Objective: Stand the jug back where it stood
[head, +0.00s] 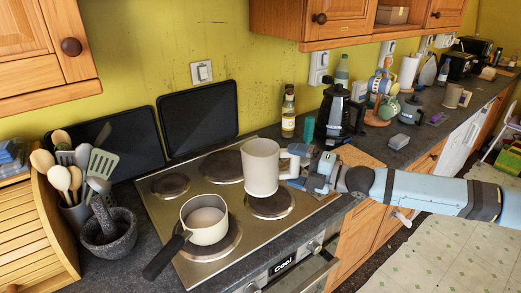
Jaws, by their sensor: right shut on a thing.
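The jug (260,168) is a cream, upright cylinder with a handle on its right side. It is over the right front plate of the hob (222,252); I cannot tell whether its base touches the plate. My right gripper (302,168) comes in from the right and is shut on the jug at its handle. The fingers partly hide the handle. My left gripper is not in view.
A cream saucepan (205,220) with a dark handle stands left of the jug. A black coffee maker (336,115), bottle (288,113) and wooden board (358,156) are behind and right. A mortar (107,235) and utensil pot (75,214) stand left.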

